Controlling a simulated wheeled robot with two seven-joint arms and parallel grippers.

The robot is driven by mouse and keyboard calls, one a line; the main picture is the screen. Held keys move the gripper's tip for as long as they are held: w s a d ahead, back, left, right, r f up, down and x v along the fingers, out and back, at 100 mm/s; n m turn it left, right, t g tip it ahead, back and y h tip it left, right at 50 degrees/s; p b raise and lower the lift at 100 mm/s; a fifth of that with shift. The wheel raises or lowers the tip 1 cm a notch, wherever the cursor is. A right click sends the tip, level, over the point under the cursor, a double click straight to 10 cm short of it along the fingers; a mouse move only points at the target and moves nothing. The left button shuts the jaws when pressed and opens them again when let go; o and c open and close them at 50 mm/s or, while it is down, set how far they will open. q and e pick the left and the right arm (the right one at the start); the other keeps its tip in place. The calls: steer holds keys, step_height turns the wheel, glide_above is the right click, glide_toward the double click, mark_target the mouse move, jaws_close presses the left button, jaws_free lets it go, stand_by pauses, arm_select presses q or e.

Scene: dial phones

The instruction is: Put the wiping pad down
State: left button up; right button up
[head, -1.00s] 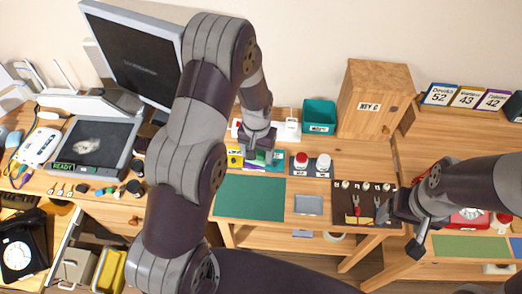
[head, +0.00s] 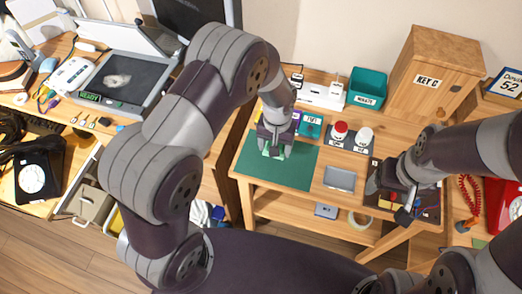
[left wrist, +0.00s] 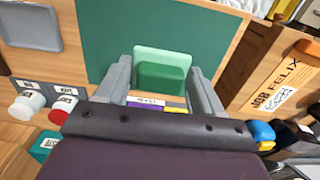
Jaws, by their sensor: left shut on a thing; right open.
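The wiping pad, a light and darker green block (left wrist: 162,70), sits between the fingers of my left gripper (left wrist: 165,85) in the left wrist view. In the head view the left gripper (head: 273,148) is over the back left part of the dark green mat (head: 295,174), shut on the pad (head: 270,153), which is mostly hidden by the fingers. The mat also shows behind the pad in the left wrist view (left wrist: 110,30). I cannot tell whether the pad touches the mat. My right gripper (head: 393,200) is open above the dark tool tray at the right.
A teal waste bin (head: 367,88) and a wooden key cabinet (head: 430,75) stand at the back. The mat's front part is clear.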

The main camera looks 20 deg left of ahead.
mark_target(263, 157)
arm_select(q)
steer(key=a, duration=0.1)
steer(key=a+f, duration=0.1)
steer(key=w+a+f, duration=0.1)
steer(key=shift+a, duration=0.15)
step_height(263, 157, down, 4)
steer(key=shift+s+a+r+p, duration=0.1)
steer(key=shift+a+r+p, duration=0.1)
steer(key=shift+p, duration=0.1)
steer(key=shift+f, duration=0.3)
steer(key=shift+f, duration=0.1)
steer(key=shift+f, duration=0.1)
steer(key=o, duration=1)
steer(key=shift+o, duration=0.2)
